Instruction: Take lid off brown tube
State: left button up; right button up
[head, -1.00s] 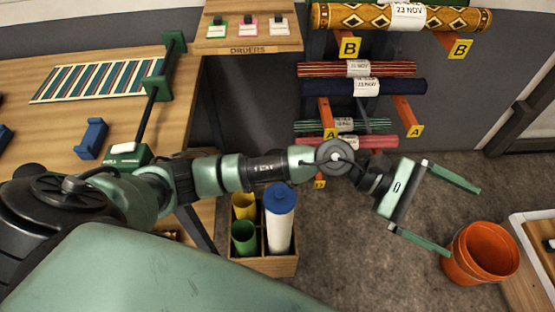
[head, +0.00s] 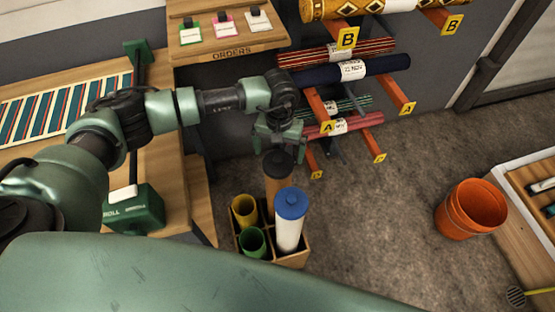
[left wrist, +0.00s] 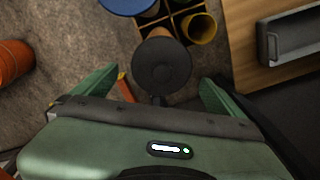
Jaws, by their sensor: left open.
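The brown tube (head: 276,190) stands in the wooden divided crate (head: 302,258), behind the white tube with the blue lid (head: 291,204). Its dark round lid (head: 278,163) is on its top end. My left gripper (head: 279,150) hangs just above this lid, partly hiding it. In the left wrist view the dark lid (left wrist: 161,65) lies ahead, between the lines of the two green fingers (left wrist: 157,88). The fingers are apart and empty. Whether they reach down to the lid's height is unclear. My right gripper is not in view.
Open yellow (head: 244,209) and green (head: 252,241) tubes stand in the same crate. Racks with rolled rugs (head: 344,69) stand behind. An orange bucket (head: 471,209) is on the floor at right. Floor between crate and bucket is clear.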

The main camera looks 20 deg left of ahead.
aim_at(278, 158)
pick_arm(q)
notch_tip(278, 158, down, 3)
jog(key=shift+s+a+r, duration=0.1)
jog(key=shift+a, duration=0.05)
jog(key=shift+f, duration=0.4)
jog(key=c, duration=1)
jog(key=shift+c, duration=0.7)
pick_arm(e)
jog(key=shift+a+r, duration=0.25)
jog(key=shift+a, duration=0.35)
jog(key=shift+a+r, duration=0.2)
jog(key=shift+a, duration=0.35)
pick_arm(q)
jog(key=shift+r, duration=0.1)
